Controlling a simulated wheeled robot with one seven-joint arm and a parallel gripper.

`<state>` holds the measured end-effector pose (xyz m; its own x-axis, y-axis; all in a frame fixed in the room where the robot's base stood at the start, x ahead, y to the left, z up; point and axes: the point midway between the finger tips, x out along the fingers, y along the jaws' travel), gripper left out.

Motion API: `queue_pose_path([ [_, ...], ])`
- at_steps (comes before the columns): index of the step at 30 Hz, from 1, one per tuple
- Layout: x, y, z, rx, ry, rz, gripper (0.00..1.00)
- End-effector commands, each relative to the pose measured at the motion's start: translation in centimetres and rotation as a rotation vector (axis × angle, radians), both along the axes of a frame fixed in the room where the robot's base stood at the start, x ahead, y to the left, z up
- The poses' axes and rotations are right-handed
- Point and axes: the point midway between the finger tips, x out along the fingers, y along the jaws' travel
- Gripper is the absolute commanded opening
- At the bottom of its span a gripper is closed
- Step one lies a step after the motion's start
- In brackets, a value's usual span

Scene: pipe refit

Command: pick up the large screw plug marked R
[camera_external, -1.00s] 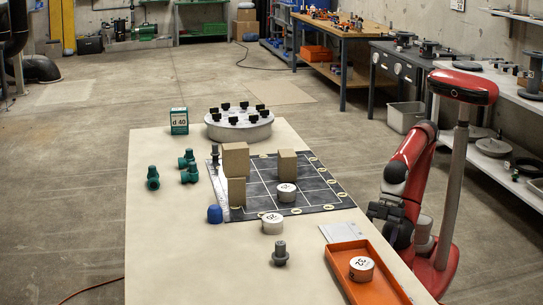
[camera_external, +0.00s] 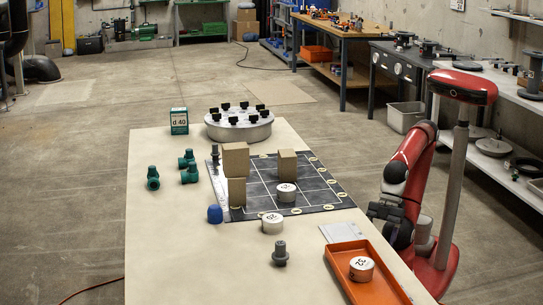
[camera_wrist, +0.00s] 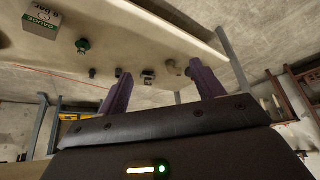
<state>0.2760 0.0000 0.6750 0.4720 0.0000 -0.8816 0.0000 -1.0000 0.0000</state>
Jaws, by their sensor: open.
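No marking that I can read as R shows on any plug. White-topped round plugs stand on the table: one on the dark grid mat (camera_external: 287,192), one just in front of the mat (camera_external: 272,223), one in the orange tray (camera_external: 361,268). Their marks are small and hard to read. A blue plug (camera_external: 215,214) and a grey stepped fitting (camera_external: 280,254) stand nearby. My gripper (camera_external: 385,213) is beside the table's right edge, apart from all of these. In the wrist view, its two purple fingers (camera_wrist: 162,82) are spread with nothing between them.
Tan blocks (camera_external: 236,158) (camera_external: 287,164) stand on the mat. A round flange with black knobs (camera_external: 239,126) is at the back, a box marked d 40 (camera_external: 179,121) beside it. Green fittings (camera_external: 152,178) lie at left. The table's front left (camera_external: 175,260) is clear.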

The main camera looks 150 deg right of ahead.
Motion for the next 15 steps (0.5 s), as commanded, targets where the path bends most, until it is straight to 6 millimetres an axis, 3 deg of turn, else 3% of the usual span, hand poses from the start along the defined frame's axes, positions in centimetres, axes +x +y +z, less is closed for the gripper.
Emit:
queue_pose_path([
  [2,0.0,0.0,0.0,0.0,0.0,0.0,0.64],
  [6,0.0,0.0,0.0,0.0,0.0,0.0,0.49],
  [15,0.08,0.0,0.81,0.0,-0.003,0.0,0.49],
])
